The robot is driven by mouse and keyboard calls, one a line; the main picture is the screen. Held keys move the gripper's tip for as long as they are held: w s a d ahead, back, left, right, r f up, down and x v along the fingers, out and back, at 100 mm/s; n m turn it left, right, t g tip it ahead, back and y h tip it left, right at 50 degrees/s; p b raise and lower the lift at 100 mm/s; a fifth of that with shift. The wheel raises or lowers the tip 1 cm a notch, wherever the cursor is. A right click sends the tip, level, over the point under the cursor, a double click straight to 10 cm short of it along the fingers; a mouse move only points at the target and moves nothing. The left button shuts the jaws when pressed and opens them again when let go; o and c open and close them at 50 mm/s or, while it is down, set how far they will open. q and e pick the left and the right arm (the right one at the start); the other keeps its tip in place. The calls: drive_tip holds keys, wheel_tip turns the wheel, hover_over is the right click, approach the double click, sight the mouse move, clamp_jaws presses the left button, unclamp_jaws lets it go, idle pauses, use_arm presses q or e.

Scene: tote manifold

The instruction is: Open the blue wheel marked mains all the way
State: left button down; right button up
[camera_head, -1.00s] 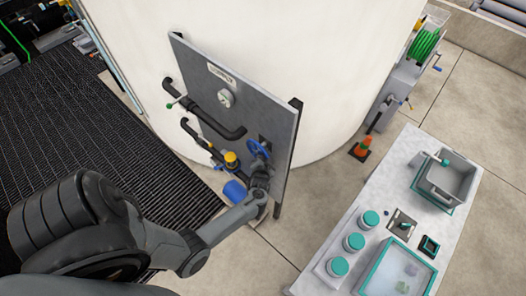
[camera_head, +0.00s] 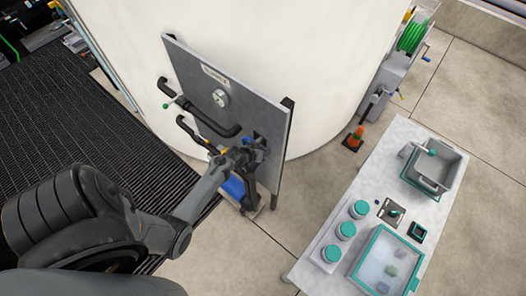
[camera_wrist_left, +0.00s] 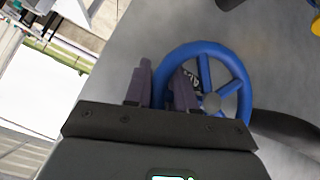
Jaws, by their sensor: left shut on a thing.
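The blue wheel (camera_head: 263,142) is mounted low on the right part of the grey panel and is mostly hidden behind my left gripper (camera_head: 251,153). In the left wrist view the blue wheel (camera_wrist_left: 238,72) shows its spokes and grey hub. There my left gripper (camera_wrist_left: 163,90) has one dark finger outside the rim and one inside it, shut on the rim. A mark inside the wheel is partly hidden by a finger and cannot be read. My right gripper is not in view.
The grey panel (camera_head: 190,75) carries dark pipes (camera_head: 205,122), a round gauge (camera_head: 220,97) and a green-tipped lever, in front of a large white tank (camera_head: 290,60). A table (camera_head: 310,275) with jars and trays stands at right. An orange cone (camera_head: 354,139) stands on the floor.

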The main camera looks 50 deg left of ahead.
use_arm(q)
drive_tip(key=r+n+t+h+b, duration=0.1)
drive_tip(key=n+h, duration=0.1)
drive_tip(key=a+r+n+t+h+b, duration=0.1)
drive_tip(key=r+n+h, duration=0.1)
drive_tip(key=h, duration=0.1)
drive_tip(key=a+r+n+t+h+b, duration=0.1)
drive_tip(key=n+t+h+b, duration=0.1)
drive_tip(key=h, duration=0.1)
drive_tip(key=shift+s+a+r, duration=0.2)
drive_tip(key=shift+s+a, duration=0.05)
drive_tip(key=shift+s, duration=0.1)
drive_tip(key=shift+r, duration=0.15)
idle(0.5)
drive_tip(key=c, duration=1.1)
unclamp_jaws()
drive_tip(key=shift+d, duration=0.1)
drive_tip(key=shift+s, duration=0.1)
drive_tip(key=shift+s+a, duration=0.2)
drive_tip(key=v, duration=1)
